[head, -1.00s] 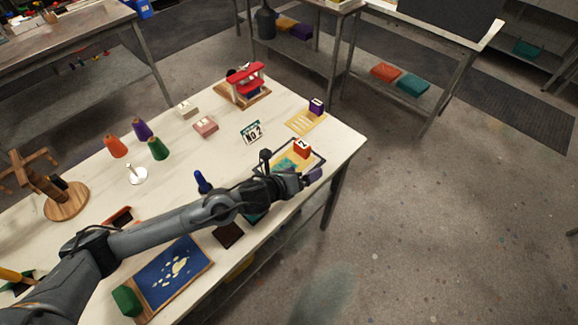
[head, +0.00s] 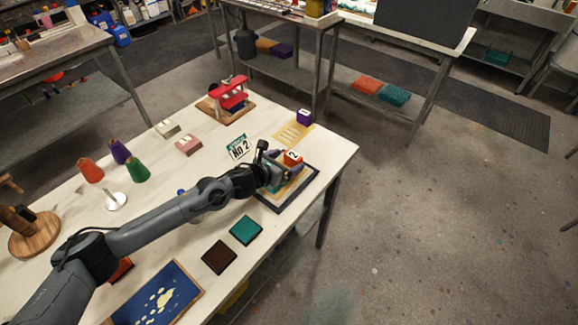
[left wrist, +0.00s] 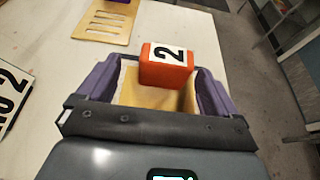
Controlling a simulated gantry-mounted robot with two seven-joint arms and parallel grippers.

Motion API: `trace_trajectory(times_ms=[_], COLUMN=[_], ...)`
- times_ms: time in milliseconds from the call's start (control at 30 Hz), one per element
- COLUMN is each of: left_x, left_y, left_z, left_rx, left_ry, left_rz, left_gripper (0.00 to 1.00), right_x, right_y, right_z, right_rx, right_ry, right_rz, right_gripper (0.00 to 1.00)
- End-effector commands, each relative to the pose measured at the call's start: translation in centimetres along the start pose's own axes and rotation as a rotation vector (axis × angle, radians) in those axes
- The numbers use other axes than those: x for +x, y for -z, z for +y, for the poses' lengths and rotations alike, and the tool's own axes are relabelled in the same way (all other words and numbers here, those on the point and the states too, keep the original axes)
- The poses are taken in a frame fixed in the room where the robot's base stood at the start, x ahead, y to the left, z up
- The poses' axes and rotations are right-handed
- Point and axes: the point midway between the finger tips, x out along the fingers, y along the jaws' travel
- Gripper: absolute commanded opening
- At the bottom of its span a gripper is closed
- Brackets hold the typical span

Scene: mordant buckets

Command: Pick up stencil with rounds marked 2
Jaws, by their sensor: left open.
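The stencil marked 2 is a yellow sheet (head: 288,188) inside a dark-framed tray (head: 308,187) near the table's right corner. An orange block (head: 293,157) with a 2 on it stands at its far end. My left gripper (head: 272,171) hangs over the left part of the stencil, open and partly hiding it. In the left wrist view, the purple fingers (left wrist: 155,78) stand apart on both sides of the block (left wrist: 165,66) and the yellow sheet (left wrist: 128,90). I cannot tell whether they touch the sheet; its rounds are hidden. My right gripper is out of view.
A stencil with slots (head: 294,134) and a purple block marked 1 (head: 304,116) lie just beyond. A "No 2" card (head: 239,148) lies to the left. Teal (head: 246,230) and dark brown (head: 219,257) squares lie nearer. A red-topped stand (head: 232,95) is farther back.

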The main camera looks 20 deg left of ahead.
Motion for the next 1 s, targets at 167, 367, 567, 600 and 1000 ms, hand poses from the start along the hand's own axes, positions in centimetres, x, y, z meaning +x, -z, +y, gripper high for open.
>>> trace_trajectory(times_ms=[167, 367, 567, 600, 1000], left_x=[1.9, 4.1, 5.0, 5.0, 4.9], left_y=[-0.1, -0.1, -0.2, -0.2, -0.1], left_z=[-0.5, -0.6, -0.6, -0.6, -0.6], left_rx=[-0.004, -0.003, -0.001, -0.001, -0.001], left_ry=[0.001, 0.000, 0.001, 0.001, 0.000], left_rz=[0.000, 0.000, 0.000, 0.000, 0.000], left_gripper=[0.94, 0.94, 0.94, 0.94, 0.58], right_x=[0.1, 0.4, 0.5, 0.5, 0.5], right_y=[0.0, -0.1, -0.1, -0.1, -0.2], right_z=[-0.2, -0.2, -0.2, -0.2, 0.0], right_rx=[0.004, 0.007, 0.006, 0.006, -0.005], right_ry=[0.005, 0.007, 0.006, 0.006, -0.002], right_rz=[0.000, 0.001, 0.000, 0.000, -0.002], right_gripper=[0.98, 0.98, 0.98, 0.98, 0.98])
